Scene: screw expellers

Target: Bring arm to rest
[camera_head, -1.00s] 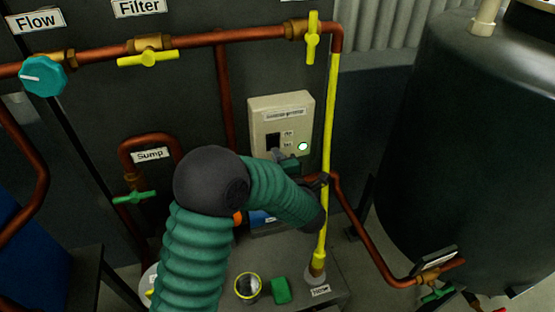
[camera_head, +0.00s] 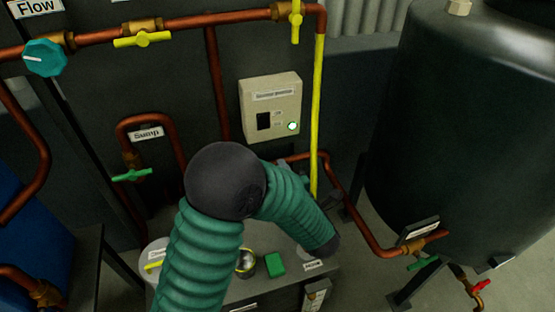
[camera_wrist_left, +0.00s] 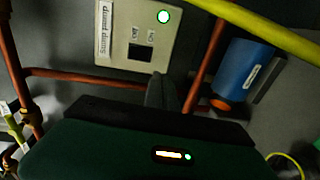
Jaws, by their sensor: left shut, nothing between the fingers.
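My left arm (camera_head: 203,255), in a ribbed green sleeve with a black elbow, comes up from the bottom of the head view and bends down to the right. My left gripper is mostly hidden behind the arm there. In the left wrist view the left gripper (camera_wrist_left: 160,80) is shut and empty, its dark fingers just below the beige control box in the picture. No contact with the box shows. The control box (camera_head: 270,107) is on the dark wall in the head view, with a lit green button (camera_head: 293,126). My right gripper is in neither view.
A yellow pipe (camera_head: 317,120) and copper pipes (camera_head: 180,28) run close around the arm. A large dark tank (camera_head: 460,130) stands at right. A metal cup (camera_head: 246,263) and green block (camera_head: 275,265) sit below the arm. A blue cylinder (camera_wrist_left: 243,75) shows in the wrist view.

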